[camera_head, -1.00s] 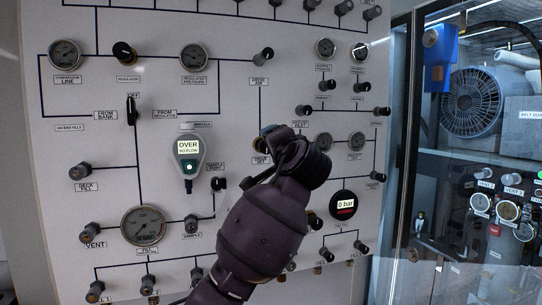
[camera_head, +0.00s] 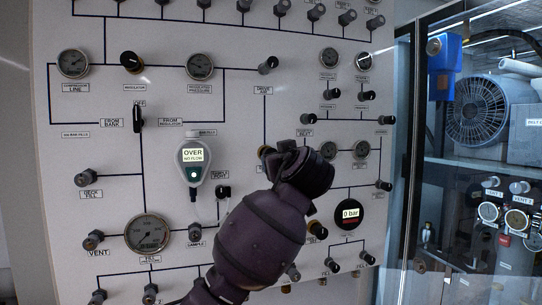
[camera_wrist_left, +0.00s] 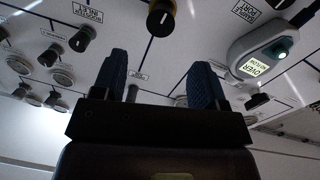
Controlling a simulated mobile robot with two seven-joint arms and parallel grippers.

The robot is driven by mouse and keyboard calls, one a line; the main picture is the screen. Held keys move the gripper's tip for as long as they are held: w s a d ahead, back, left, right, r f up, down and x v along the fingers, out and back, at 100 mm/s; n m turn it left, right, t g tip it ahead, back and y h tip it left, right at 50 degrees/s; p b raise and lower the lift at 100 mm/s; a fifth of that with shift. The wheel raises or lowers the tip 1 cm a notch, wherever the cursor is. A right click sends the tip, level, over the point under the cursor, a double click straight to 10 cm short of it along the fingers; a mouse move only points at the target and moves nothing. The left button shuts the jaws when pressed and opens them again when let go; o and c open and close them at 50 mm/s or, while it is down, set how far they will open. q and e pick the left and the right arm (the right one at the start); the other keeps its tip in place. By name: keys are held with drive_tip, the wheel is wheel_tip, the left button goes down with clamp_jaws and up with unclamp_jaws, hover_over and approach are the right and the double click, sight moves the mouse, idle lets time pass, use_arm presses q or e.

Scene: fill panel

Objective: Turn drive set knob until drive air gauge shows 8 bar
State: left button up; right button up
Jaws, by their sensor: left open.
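In the left wrist view a black knob (camera_wrist_left: 161,18) with a pale pointer mark and a brass-coloured collar stands on the panel, apparently the drive set knob. It lies beyond my left gripper (camera_wrist_left: 160,75), whose two blue fingers are open with nothing between them. I cannot make out a drive air gauge reading. A round digital display (camera_head: 350,213) reads 0 bar. My right gripper is not in view.
A white flow monitor (camera_head: 193,160) showing OVER sticks out left of my gripper. The sample port fitting (camera_head: 223,191) is close by. Several knobs and small gauges (camera_head: 328,151) crowd the right side. A glass-fronted cabinet (camera_head: 480,150) stands further right.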

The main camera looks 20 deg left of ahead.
use_arm(q)
drive_tip(key=shift+p+x, duration=0.7)
drive_tip(key=shift+x, duration=4.6)
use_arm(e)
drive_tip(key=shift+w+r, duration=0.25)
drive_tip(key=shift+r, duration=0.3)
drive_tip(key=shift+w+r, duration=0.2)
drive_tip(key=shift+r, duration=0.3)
